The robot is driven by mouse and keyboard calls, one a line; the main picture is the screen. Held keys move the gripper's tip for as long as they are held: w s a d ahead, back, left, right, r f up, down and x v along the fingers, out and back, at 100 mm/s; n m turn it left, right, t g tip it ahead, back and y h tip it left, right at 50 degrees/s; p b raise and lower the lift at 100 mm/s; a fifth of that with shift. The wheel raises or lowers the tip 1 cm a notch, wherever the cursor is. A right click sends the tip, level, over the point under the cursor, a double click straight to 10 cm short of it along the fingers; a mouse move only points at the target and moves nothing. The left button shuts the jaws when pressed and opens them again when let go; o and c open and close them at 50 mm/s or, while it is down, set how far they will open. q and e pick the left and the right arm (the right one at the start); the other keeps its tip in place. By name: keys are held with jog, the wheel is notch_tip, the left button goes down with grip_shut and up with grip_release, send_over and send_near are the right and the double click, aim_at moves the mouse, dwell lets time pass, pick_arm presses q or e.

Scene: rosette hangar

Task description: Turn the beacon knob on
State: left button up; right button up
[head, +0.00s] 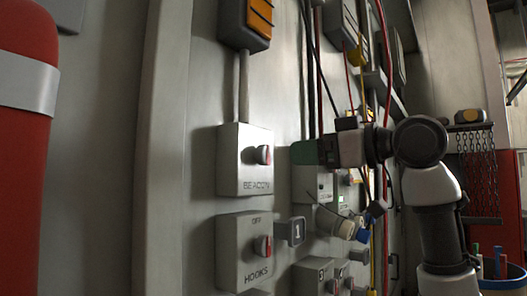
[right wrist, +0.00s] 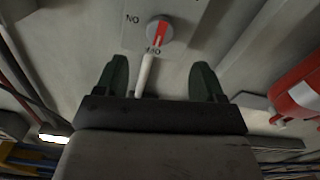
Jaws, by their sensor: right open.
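The beacon box (head: 245,178) is a grey box labelled BEACON on the wall panel, left of centre in the head view. Its round grey knob (head: 264,154) has a red stripe. In the right wrist view the knob (right wrist: 160,33) is ahead of the fingers, with its stripe running roughly toward a small label near the conduit. Another label beside it reads like an upside-down ON. My right gripper (head: 303,152) has green fingertips and is to the right of the knob, apart from it. In the wrist view its two fingers (right wrist: 160,78) are spread and empty. My left gripper is not visible.
The HOOKS box (head: 243,250), with a similar knob, is directly below. An orange-fronted box (head: 258,20) is above, joined by a conduit (head: 244,85). Cables and more boxes crowd the right. A red cylinder (head: 28,150) stands at far left.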

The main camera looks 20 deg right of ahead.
aim_at(268, 154)
jog(key=p+x, duration=0.2)
jog(key=x, duration=0.5)
jog(key=shift+w+a+p, duration=0.2)
jog(key=shift+w+p, duration=0.1)
jog(key=shift+p, duration=0.05)
jog(key=shift+w+a, duration=0.35)
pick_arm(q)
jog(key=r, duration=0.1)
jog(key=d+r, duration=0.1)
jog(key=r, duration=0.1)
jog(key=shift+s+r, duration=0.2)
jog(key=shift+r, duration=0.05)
pick_arm(e)
jog(key=c, duration=0.9)
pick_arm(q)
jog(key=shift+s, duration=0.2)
